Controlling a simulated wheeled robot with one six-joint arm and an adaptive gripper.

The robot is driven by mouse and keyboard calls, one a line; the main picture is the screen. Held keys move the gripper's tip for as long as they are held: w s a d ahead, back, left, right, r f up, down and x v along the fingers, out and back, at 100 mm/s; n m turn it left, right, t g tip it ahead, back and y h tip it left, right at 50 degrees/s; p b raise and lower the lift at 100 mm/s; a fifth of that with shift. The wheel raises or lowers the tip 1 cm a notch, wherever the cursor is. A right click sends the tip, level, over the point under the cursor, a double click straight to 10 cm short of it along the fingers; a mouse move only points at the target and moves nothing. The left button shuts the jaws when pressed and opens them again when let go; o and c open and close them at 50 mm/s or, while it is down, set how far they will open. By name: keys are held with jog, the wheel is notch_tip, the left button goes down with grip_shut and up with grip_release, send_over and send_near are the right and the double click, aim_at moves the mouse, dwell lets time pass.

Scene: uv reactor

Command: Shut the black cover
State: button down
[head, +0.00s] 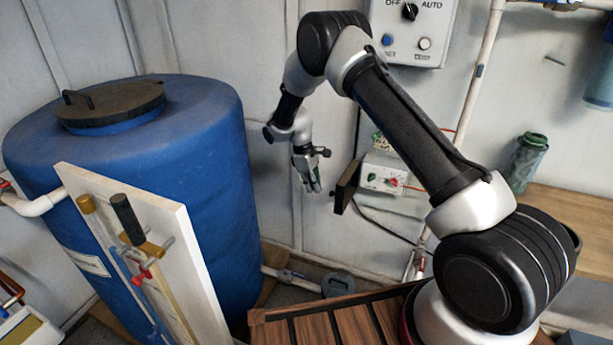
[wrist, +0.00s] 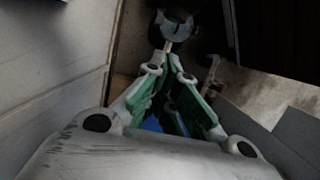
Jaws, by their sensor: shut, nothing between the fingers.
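The black cover (head: 346,187) is a dark flat panel at the left side of a small light control box (head: 382,178) on the wall in the head view. It stands out from the wall, swung open, and the box's front with its red and green controls is exposed. My gripper (head: 314,186) is just left of the cover, pointing down, with its fingers shut and empty. A small gap shows between them in the head view. The wrist view shows my green-padded fingers (wrist: 166,92); I cannot clearly make out the cover there.
A large blue barrel (head: 215,150) with a dark lid (head: 112,104) stands left. A white board (head: 190,255) with hanging tools leans before it. A grey switch panel (head: 412,45) is above the box. A green bottle (head: 525,160) stands on a wooden shelf (head: 570,215) at right.

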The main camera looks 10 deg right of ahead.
aim_at(340, 184)
jog(key=shift+s+d+r, duration=0.1)
jog(key=shift+s+d, duration=0.65)
jog(key=shift+d, duration=0.3)
jog(key=shift+d, duration=0.1)
